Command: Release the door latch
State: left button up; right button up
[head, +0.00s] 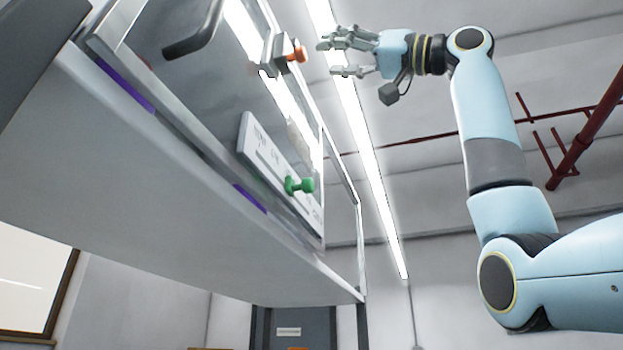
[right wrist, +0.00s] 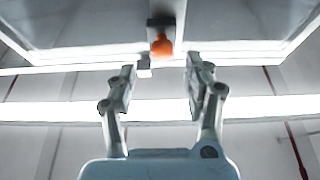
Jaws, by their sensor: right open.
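The door latch (head: 289,54) is a small dark block with an orange knob, fixed on the glass door's edge at the upper middle of the head view. The orange knob (right wrist: 162,45) also shows in the right wrist view, beyond and between the fingertips. My right gripper (head: 333,57) is open and empty, just right of the knob and apart from it, with its fingers pointing at it. In the right wrist view the two fingers (right wrist: 169,78) are spread on either side. My left gripper is in neither view.
The glass door (head: 225,75) has a dark handle (head: 194,33) at the upper left. Below the latch is a pale panel (head: 262,158) with a green knob (head: 300,185). The cabinet's underside (head: 160,200) fills the left. Red pipes (head: 585,140) run behind my right arm.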

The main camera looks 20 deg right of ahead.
jog(key=v, duration=0.4)
jog(key=shift+s+d+f, duration=0.15)
jog(key=shift+d, duration=0.05)
dwell(0.3)
